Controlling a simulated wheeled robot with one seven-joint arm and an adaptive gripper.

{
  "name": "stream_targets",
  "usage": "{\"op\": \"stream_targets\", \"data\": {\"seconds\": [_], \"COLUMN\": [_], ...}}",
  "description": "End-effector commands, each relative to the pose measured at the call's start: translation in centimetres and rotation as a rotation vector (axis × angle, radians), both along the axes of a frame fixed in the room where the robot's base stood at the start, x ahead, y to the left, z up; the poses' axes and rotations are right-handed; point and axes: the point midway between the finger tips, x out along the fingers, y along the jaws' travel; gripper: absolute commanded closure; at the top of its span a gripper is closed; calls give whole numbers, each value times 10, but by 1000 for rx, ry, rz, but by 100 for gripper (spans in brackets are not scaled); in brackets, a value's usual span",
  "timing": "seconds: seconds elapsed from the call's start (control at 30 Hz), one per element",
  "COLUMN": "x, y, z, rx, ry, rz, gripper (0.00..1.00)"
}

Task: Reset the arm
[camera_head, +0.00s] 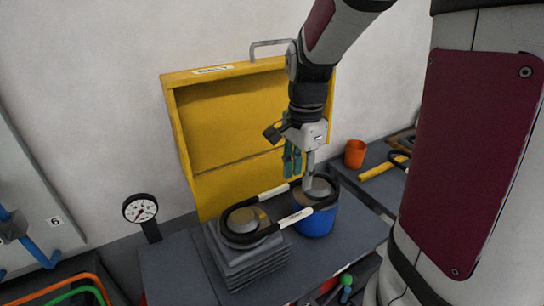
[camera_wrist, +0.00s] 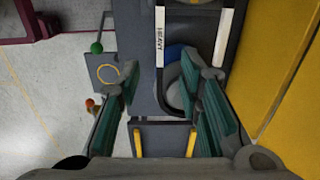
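My gripper (camera_head: 292,160) hangs pointing down at the end of my bent arm, in front of the yellow case and above the back of the table. In the wrist view its two green-padded fingers (camera_wrist: 158,72) are well apart, with nothing held between them. A black loop with white sleeves (camera_head: 297,216) lies below it, across a stack of grey plates (camera_head: 248,262) and a blue container (camera_head: 317,222). In the wrist view one white sleeve (camera_wrist: 160,36) reads "HEAVY". Whether the fingers clear the loop in height is hard to tell.
The open yellow case (camera_head: 215,130) stands upright close behind my gripper. A dial gauge (camera_head: 140,209) stands at the left. An orange cup (camera_head: 355,153) and a yellow bar (camera_head: 380,172) are on the right. The grey table's left part (camera_head: 175,272) is bare.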

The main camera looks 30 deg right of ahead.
Motion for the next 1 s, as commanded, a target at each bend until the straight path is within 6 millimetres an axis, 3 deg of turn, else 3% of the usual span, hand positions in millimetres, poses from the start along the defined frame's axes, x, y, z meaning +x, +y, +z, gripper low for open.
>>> {"op": "stream_targets", "data": {"seconds": [0.23, 0.37, 0.7, 1.0], "x": [-1, -5, -53, -103], "y": [1, 14, 77, 114], "z": [2, 15, 80, 107], "rx": [1, 3, -97, -314], "ry": [-5, -44, -256, -359], "rz": [13, 124, 830, 1382], "gripper": [67, 67, 67, 67]}}
